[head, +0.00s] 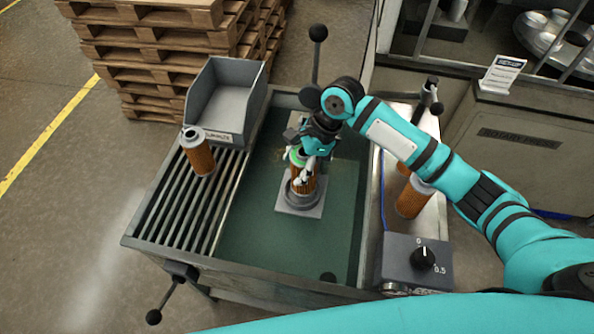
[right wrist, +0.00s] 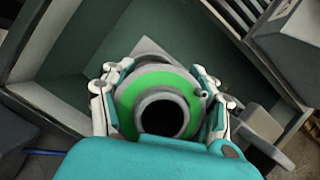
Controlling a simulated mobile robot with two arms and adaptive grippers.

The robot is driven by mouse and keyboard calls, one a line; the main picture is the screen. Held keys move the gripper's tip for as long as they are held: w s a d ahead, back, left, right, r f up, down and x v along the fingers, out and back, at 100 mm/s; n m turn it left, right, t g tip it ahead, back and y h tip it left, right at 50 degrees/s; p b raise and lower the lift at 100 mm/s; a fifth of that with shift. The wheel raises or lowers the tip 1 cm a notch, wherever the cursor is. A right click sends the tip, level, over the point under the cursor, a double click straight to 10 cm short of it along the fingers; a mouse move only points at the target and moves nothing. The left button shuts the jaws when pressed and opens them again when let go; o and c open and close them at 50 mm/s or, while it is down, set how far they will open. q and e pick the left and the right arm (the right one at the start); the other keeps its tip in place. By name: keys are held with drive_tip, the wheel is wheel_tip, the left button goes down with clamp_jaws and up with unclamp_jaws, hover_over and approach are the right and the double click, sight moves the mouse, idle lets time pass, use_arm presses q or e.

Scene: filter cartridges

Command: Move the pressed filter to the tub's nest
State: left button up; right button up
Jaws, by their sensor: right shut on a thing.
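The filter (head: 304,183) has an orange-brown pleated body and a green ring on its top end. It stands upright in the tub, with its lower end at the round grey nest (head: 302,200) on a square plate. I cannot tell whether it is fully seated. My right gripper (head: 300,166) is shut on the filter near its top, with fingers on both sides. The right wrist view looks down on the green ring (right wrist: 158,97) and its dark central hole, between the fingers (right wrist: 160,108). My left gripper is not in view.
Another filter (head: 198,155) stands on the slatted rack (head: 172,208) at left, near a grey bin (head: 226,95). One more (head: 412,198) stands right of the tub, behind a dial box (head: 418,262). A black-knobbed lever (head: 317,58) rises behind the tub (head: 250,279).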

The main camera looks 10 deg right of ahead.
sight(292, 184)
drive_tip(key=shift+a+f, duration=0.15)
drive_tip(key=shift+a, duration=0.05)
wheel_tip(292, 184, down, 2)
drive_tip(key=shift+f+p, duration=0.15)
drive_tip(key=shift+p, duration=0.15)
drive_tip(key=shift+f, duration=0.5)
drive_tip(key=shift+f, duration=0.1)
drive_tip(key=shift+f, duration=0.15)
drive_tip(key=o, duration=1.3)
